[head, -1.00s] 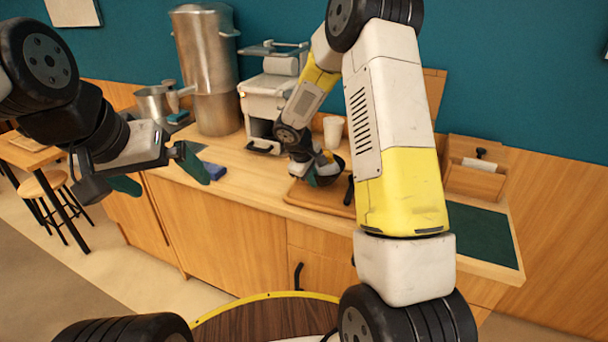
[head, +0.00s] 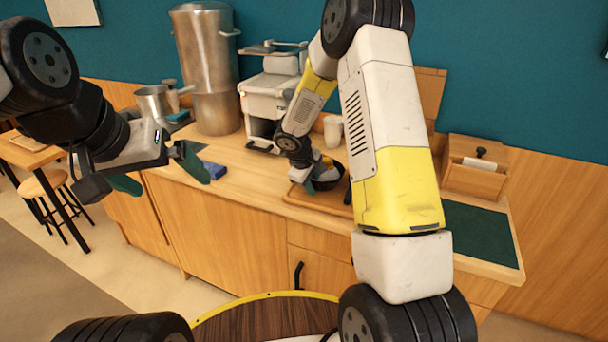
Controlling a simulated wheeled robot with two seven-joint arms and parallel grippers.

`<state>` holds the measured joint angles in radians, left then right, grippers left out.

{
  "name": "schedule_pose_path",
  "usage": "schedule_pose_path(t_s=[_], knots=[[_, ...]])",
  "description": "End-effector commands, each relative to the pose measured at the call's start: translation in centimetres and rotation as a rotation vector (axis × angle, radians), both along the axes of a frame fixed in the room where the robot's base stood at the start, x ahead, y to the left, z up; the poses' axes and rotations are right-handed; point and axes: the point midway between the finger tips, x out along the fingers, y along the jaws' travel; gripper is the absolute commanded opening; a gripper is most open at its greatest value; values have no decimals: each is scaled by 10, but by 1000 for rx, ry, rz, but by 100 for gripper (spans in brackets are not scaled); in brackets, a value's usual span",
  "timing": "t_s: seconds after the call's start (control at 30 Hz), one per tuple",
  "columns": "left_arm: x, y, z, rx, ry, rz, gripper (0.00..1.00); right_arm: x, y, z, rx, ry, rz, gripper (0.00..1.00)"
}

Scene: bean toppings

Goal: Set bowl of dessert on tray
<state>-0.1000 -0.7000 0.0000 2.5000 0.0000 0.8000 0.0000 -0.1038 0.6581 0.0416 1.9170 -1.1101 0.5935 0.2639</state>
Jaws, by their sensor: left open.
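A dark bowl (head: 335,183) with something pale and yellow at its top sits at the left part of the wooden tray (head: 305,201) on the counter. My right gripper (head: 313,182) is at the bowl's left side, low over the tray. Its fingers are small and partly hidden, so I cannot tell whether they grip the rim. My right forearm covers the right part of the tray.
A white cup (head: 333,131) stands behind the tray. A white machine (head: 266,103) and a tall metal urn (head: 206,75) stand at the back. A blue item (head: 214,170) lies on the counter. A wooden box (head: 474,180) and a dark green mat (head: 480,237) are at the right.

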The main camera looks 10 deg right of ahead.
Motion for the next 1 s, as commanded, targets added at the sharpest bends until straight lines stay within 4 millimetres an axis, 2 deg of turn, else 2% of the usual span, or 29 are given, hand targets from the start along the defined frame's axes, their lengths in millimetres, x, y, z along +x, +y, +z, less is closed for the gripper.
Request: schedule_pose_path(t_s=[0.17, 0.5, 0.8, 0.87, 0.93, 1.0], knots=[[0, 0, 0, 0, 0, 0, 100, -4, 6, 18, 1, -4, 0, 25], [0, 0, 0, 0, 0, 0, 100, -25, 27, 83, 1, -6, 1, 25], [0, 0, 0, 0, 0, 0, 100, -38, 35, 115, 6, -6, -8, 25], [0, 0, 0, 0, 0, 0, 100, -45, 32, 125, 20, -13, -28, 25], [0, 0, 0, 0, 0, 0, 100, -58, 25, 143, 51, -28, -68, 25], [0, 0, 0, 0, 0, 0, 100, -79, 18, 166, 99, -51, -125, 25]])
